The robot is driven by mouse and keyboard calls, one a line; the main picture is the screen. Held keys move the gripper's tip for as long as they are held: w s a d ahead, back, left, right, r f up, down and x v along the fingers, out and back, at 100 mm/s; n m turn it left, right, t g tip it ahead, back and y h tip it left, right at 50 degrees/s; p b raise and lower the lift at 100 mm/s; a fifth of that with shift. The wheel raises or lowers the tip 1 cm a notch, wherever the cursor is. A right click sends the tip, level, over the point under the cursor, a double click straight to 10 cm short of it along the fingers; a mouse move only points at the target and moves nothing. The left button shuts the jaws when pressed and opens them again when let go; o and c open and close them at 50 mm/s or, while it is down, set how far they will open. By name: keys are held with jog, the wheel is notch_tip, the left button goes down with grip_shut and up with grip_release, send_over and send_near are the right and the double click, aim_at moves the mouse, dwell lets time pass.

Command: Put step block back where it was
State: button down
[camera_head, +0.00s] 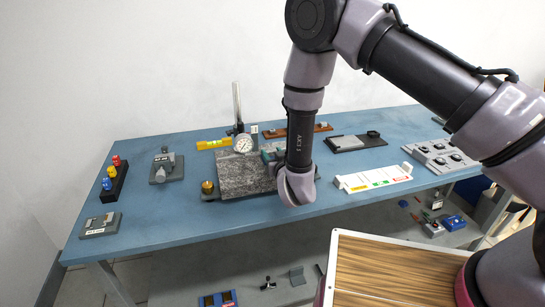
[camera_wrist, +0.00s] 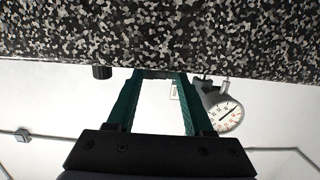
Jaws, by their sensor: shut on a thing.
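My gripper (camera_wrist: 160,76) has its two green fingers closed on a small dark grey piece, which I take to be the step block (camera_wrist: 158,73). Only a thin edge of it shows, against the speckled granite surface (camera_wrist: 160,35). In the head view my gripper (camera_head: 269,155) is at the right side of the granite plate (camera_head: 240,178), mostly hidden by my arm. The block cannot be made out there. Whether it touches the granite I cannot tell. A dial gauge (camera_head: 243,144) on an upright post stands behind the plate; its face also shows in the wrist view (camera_wrist: 224,115).
A brass knob (camera_head: 207,187) is at the plate's left. A yellow level (camera_head: 214,144), brown rail (camera_head: 322,127) and black tray (camera_head: 345,143) lie behind. A white tray (camera_head: 373,179) is at right.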

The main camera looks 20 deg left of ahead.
jog(key=shift+f, duration=0.55)
jog(key=shift+f, duration=0.15)
jog(key=shift+c, duration=1.4)
grip_release()
jog(key=shift+s+d, duration=0.1)
